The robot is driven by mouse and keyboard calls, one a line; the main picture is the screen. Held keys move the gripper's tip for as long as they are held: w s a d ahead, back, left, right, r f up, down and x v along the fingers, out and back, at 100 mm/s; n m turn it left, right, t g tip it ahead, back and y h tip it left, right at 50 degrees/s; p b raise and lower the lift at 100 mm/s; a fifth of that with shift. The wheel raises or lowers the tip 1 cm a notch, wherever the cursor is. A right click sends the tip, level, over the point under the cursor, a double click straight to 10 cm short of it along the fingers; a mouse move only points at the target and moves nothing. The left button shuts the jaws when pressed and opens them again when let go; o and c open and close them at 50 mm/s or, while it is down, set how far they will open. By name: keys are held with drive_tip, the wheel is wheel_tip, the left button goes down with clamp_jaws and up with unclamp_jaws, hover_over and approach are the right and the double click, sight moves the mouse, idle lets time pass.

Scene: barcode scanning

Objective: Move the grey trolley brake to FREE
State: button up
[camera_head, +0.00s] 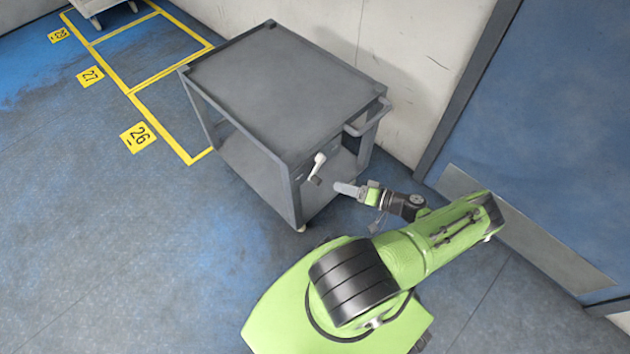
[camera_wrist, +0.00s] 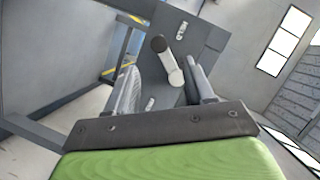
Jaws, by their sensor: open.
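The grey trolley (camera_head: 285,85) stands against the wall, with its handled end toward my arm. Its brake lever (camera_head: 319,163) is a white bar with a dark end, mounted on a grey panel at that end. In the wrist view the brake lever (camera_wrist: 167,62) sticks out toward the camera, with its dark knob at the upper left. My gripper (camera_head: 340,187) is just to the lower right of the lever in the head view. In the wrist view its two fingers (camera_wrist: 165,85) are apart, with the lever showing between them. I cannot tell whether they touch it.
The trolley's push handle (camera_head: 368,118) juts out above and right of my gripper. A blue door (camera_head: 560,130) is on the right. Yellow floor bays with number plates (camera_head: 138,137) lie left, with another trolley (camera_head: 98,8) at the top. The floor at left is clear.

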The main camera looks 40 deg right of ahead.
sight(321, 182)
drive_tip(key=b+x, duration=0.1)
drive_tip(key=x, duration=0.9)
drive_tip(key=shift+f, duration=0.1)
clamp_jaws()
